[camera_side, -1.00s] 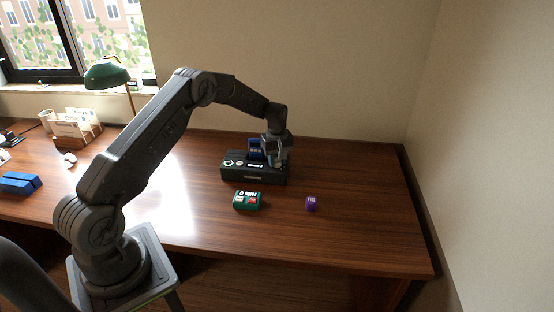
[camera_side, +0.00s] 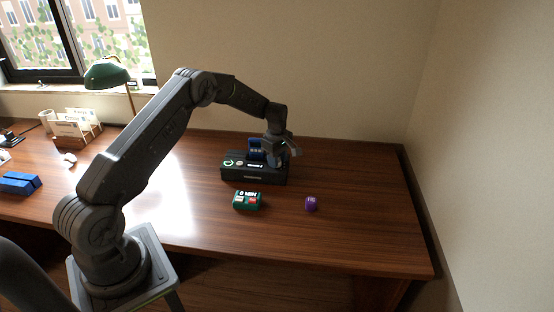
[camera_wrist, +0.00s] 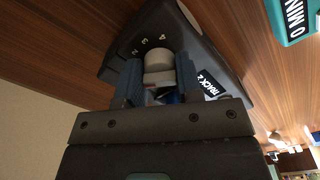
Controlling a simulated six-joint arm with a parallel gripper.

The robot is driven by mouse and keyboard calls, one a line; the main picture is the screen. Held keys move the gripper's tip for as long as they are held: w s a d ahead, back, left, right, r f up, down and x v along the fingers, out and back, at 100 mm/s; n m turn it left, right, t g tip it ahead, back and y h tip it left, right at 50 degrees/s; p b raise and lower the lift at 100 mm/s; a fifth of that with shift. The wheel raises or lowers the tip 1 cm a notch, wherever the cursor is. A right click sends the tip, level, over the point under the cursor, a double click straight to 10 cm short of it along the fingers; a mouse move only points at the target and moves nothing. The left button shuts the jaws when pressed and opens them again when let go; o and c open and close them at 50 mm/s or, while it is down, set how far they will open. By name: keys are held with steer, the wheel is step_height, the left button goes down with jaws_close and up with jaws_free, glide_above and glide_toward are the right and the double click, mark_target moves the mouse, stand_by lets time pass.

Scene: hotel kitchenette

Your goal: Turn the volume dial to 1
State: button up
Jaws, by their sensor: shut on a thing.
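The black device (camera_side: 254,180) stands on the desk in the side view, with my gripper (camera_side: 278,157) over its right end. The dial's pointer and the number 1 cannot be made out. A label on the device reads "TRACK 2".
A blue block (camera_side: 20,183) and a card holder (camera_side: 75,135) are at the far left. The desk's right side is clear.

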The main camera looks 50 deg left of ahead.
steer(key=o, duration=0.9)
steer(key=shift+o, duration=0.2)
step_height(320, 180, up, 14)
steer(key=shift+f, duration=0.1)
